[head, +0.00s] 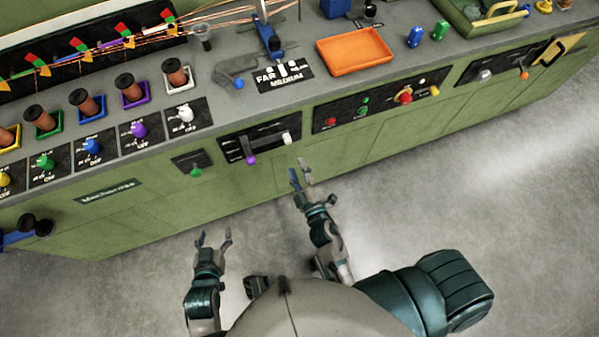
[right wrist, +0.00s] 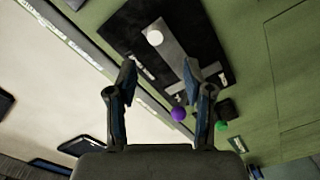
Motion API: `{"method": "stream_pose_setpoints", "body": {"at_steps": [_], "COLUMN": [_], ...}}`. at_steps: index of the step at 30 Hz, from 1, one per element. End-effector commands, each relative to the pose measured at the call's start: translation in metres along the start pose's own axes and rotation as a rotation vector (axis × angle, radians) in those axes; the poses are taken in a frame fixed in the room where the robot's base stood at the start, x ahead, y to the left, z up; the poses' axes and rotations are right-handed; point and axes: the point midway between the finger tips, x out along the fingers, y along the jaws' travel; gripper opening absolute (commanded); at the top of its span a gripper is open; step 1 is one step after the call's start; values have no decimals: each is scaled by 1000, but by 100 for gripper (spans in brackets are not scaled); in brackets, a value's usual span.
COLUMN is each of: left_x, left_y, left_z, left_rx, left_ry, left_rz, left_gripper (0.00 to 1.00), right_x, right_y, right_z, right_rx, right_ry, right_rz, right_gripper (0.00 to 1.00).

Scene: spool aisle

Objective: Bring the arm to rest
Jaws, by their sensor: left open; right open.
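My left gripper (head: 213,238) is open and empty over the grey floor in front of the green bench, at the lower left of the head view. My right gripper (head: 301,172) is open and empty, held in front of the bench's green face. It also shows in the right wrist view (right wrist: 160,80), its two fingers apart with nothing between them. Beyond the fingers in that view is a black panel with a grey bar, a white knob (right wrist: 154,38) and a purple knob (right wrist: 178,114). I cannot tell the exact gap between the fingers and the panel.
The green bench (head: 130,225) runs across the view, with a purple-knobbed lever panel (head: 262,141) on its face. On top are several copper spools (head: 132,87), an orange tray (head: 355,52) and a blue clamp-like device (head: 268,38). The grey floor (head: 500,190) is clear at right.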

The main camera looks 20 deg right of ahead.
Motion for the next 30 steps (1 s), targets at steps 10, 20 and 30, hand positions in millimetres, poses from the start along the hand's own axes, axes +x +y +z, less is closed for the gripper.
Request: {"method": "stream_pose_setpoints", "body": {"at_steps": [10,20,30], "left_x": [0,1,0], "left_y": [0,0,0], "left_z": [0,0,0], "left_rx": [0,0,0], "left_ry": [0,-1,0], "left_rz": [0,0,0], "left_gripper": [68,68,68], "right_x": [-17,-17,-35], "right_y": [0,0,25], "right_z": [0,0,36], "right_rx": [-3,-2,262], "right_ry": [-1,-1,-142], "right_rz": [0,0,-17], "right_gripper": [51,51,51]}}
